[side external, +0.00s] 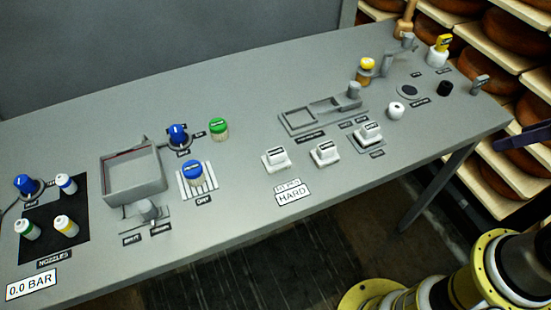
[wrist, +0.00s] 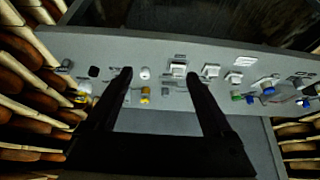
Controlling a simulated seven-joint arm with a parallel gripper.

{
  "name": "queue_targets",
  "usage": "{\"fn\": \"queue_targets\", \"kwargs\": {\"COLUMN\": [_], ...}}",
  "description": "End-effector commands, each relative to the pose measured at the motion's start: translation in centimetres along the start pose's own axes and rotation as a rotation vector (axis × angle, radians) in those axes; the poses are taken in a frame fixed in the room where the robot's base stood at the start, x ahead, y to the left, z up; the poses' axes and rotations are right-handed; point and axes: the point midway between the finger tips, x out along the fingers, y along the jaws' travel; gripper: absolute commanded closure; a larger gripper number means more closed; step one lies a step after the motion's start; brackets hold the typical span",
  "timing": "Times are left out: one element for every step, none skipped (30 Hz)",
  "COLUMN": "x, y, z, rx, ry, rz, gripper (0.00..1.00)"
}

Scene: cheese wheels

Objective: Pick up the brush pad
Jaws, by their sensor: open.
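Three white block-shaped pads with small label tops stand on the grey table in the side view: a left pad (side external: 275,157), a middle pad (side external: 325,152) and a right pad (side external: 368,132) on a grey holder. Their small labels are too blurred to tell which is the brush pad. In the wrist view several white blocks show, one (wrist: 178,69) near the right fingertip, others (wrist: 210,72) (wrist: 233,77) further right. My gripper (wrist: 159,75) is open and empty, its dark fingers wide apart, apparently above the table. It is not clearly seen in the side view.
The grey table (side external: 240,225) also holds a grey open box (side external: 132,172), a dark nozzle mat (side external: 75,207), a grey tray (side external: 322,115), and blue, green and yellow capped items. A sign reading HARD (side external: 293,193) lies at the front. Cheese shelves (side external: 500,90) stand at the right.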

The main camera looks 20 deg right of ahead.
Motion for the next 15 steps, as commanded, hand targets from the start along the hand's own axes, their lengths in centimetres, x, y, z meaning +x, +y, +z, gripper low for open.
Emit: {"fn": "queue_targets", "kwargs": {"x": [0.00, 0.00, 0.00, 0.00, 0.00, 0.00, 0.00, 0.00, 0.00, 0.00, 0.00, -0.01, -0.01, -0.01, -0.02], "y": [0.00, 0.00, 0.00, 0.00, 0.00, 0.00, 0.00, 0.00, 0.00, 0.00, 0.00, 0.00, 0.00, 0.00, 0.00], "z": [0.00, 0.00, 0.00, 0.00, 0.00, 0.00, 0.00, 0.00, 0.00, 0.00, 0.00, 0.00, 0.04, 0.12, 0.29], "rx": [0.000, 0.000, 0.000, 0.000, 0.000, 0.000, 0.000, 0.000, 0.000, 0.000, -0.003, -0.011, -0.022, -0.037, -0.065], "ry": [0.000, 0.000, 0.000, 0.000, 0.000, 0.000, 0.000, 0.000, 0.000, 0.000, 0.000, 0.000, -0.002, -0.005, -0.013], "rz": [0.000, 0.000, 0.000, 0.000, 0.000, 0.000, 0.000, 0.000, 0.000, 0.000, 0.000, 0.000, 0.000, 0.000, -0.001], "gripper": [0.14, 0.14, 0.10, 0.07, 0.07, 0.07, 0.07, 0.07, 0.07, 0.07, 0.07, 0.07, 0.07, 0.07, 0.07]}}
